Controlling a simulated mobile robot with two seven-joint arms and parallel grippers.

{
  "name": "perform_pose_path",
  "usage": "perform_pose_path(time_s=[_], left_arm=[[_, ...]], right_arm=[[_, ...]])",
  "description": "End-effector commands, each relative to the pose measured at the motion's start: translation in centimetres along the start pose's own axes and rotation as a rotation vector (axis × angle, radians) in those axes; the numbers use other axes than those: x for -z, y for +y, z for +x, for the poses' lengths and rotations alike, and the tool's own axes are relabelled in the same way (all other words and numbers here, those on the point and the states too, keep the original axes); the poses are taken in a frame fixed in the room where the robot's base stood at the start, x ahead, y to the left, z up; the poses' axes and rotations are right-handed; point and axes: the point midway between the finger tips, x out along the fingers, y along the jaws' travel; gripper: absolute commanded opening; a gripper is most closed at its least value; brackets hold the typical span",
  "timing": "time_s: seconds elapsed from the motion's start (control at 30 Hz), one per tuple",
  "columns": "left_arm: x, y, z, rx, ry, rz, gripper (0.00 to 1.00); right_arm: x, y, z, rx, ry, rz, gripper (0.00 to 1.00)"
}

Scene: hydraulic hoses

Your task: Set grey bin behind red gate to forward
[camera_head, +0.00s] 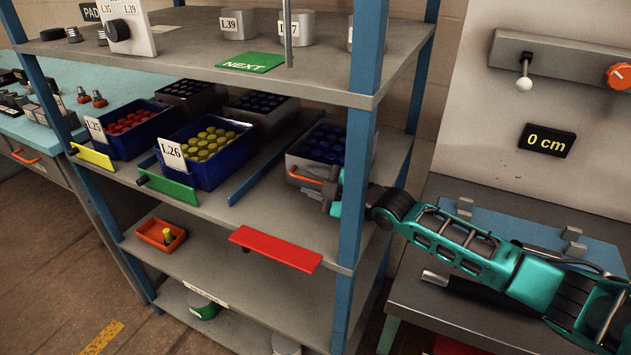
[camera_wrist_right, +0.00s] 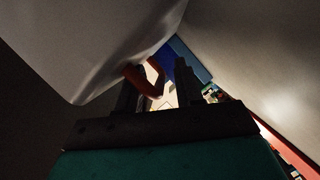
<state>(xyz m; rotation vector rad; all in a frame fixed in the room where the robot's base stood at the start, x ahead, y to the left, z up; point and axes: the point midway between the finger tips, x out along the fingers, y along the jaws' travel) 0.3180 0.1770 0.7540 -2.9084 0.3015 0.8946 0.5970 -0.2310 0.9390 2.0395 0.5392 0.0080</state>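The grey bin (camera_head: 304,171), filled with dark blue caps, stands on the middle shelf at the right, set back from the front edge. It has an orange handle (camera_head: 305,179) on its front. The red gate (camera_head: 275,248) is a flat bar at the shelf's front edge, in front of this bin. My right gripper (camera_head: 328,188) reaches in past the blue post to the handle. In the right wrist view the handle (camera_wrist_right: 150,82) shows between the two fingers (camera_wrist_right: 158,88), with a gap to one finger. My left gripper is not in view.
A blue shelf post (camera_head: 357,175) stands close beside my right gripper. A blue divider rail (camera_head: 270,165) runs left of the grey bin. Blue bins with yellow caps (camera_head: 205,155) and red caps (camera_head: 128,130) stand further left. The shelf (camera_head: 240,210) is clear before the grey bin.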

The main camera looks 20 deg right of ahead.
Motion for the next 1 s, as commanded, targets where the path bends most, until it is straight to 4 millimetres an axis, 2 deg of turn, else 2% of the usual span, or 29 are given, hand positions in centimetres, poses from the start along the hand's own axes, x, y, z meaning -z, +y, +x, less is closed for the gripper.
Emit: perform_pose_path(time_s=[0.27, 0.37, 0.8, 1.0], left_arm=[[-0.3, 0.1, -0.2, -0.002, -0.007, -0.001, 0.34], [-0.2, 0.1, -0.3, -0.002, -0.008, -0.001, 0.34], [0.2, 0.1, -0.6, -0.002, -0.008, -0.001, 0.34], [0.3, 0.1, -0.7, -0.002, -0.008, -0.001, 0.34]], right_arm=[[0.0, 0.0, -0.7, 0.0, 0.0, -0.001, 0.36], [0.0, 0.0, -2.0, 0.001, -0.001, 0.0, 0.36], [-0.1, -0.1, -9.6, 0.003, -0.002, -0.001, 0.36], [-0.1, -0.1, -11.8, 0.002, -0.001, 0.0, 0.36]])
